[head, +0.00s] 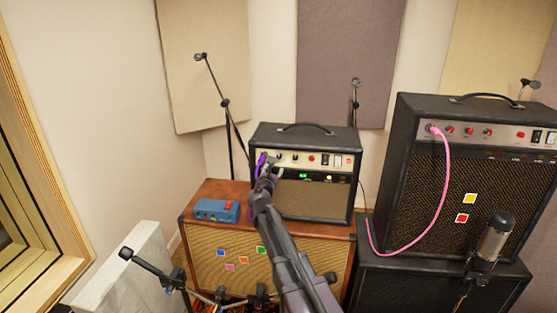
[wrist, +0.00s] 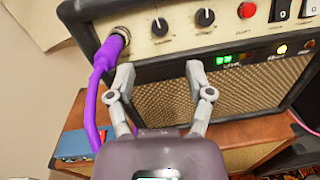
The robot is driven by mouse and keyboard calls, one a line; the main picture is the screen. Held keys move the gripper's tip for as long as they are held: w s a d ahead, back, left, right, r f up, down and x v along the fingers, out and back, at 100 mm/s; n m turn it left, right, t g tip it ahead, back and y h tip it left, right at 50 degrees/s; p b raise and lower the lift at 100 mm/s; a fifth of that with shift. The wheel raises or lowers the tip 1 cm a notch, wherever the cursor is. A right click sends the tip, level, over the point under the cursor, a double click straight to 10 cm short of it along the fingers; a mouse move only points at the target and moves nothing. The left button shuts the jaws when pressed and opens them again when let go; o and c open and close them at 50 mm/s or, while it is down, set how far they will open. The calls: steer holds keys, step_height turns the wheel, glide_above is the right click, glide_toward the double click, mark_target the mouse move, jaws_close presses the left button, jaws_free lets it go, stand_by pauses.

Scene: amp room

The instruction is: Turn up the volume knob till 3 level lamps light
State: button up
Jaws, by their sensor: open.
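The small black amp (head: 311,201) stands on a brown cabinet. Its front panel has two dark knobs, a left knob (wrist: 160,27) and a right knob (wrist: 205,17); their labels are too small to read surely. The level lamps (wrist: 224,59) sit below the panel at right; green light shows there, seemingly two lamps lit. My gripper (wrist: 160,70) is open and empty in front of the amp. Its fingertips are below the knobs, apart from them, with the left knob roughly between them in the picture. In the head view my gripper (head: 267,172) hides part of the panel's left side.
A purple cable (wrist: 97,95) is plugged in left of the knobs, close to my left finger. A red button (wrist: 247,10) and switches are at right. A blue box (head: 216,211) lies on the brown cabinet (head: 210,262). A larger amp (head: 430,190) with a pink cable stands at right.

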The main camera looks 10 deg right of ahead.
mark_target(279, 157)
steer(key=x, duration=0.9)
jaws_close()
